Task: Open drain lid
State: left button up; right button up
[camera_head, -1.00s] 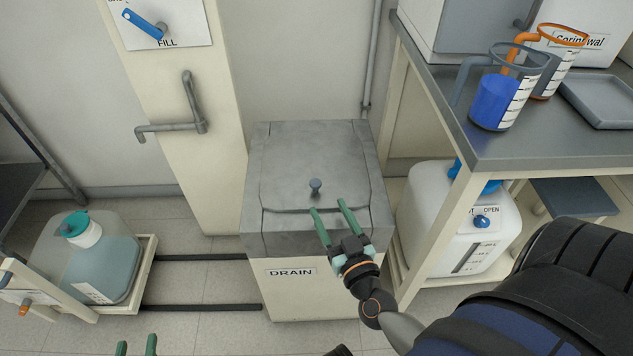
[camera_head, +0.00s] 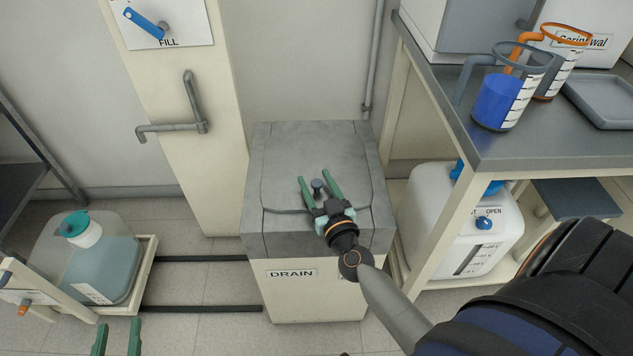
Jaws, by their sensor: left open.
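The drain cabinet (camera_head: 292,300) stands in the middle, labelled DRAIN, with a grey top. Its grey lid (camera_head: 290,160) lies flat and closed, with a small grey knob (camera_head: 317,184) near the front edge. My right gripper (camera_head: 318,177) is over the lid, open, with one green finger on each side of the knob. Whether the fingers touch the knob cannot be told. My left gripper (camera_head: 118,335) shows only its two green fingers at the bottom left edge, spread apart and empty.
A bench (camera_head: 540,150) on the right holds a blue-filled jug (camera_head: 497,100), an orange-handled jug and a tray. A white container (camera_head: 440,215) stands beneath it. A teal-capped jug (camera_head: 95,255) sits on a cart at left. A FILL panel with a pipe stands behind.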

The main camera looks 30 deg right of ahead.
grip_shut()
dwell(1.2)
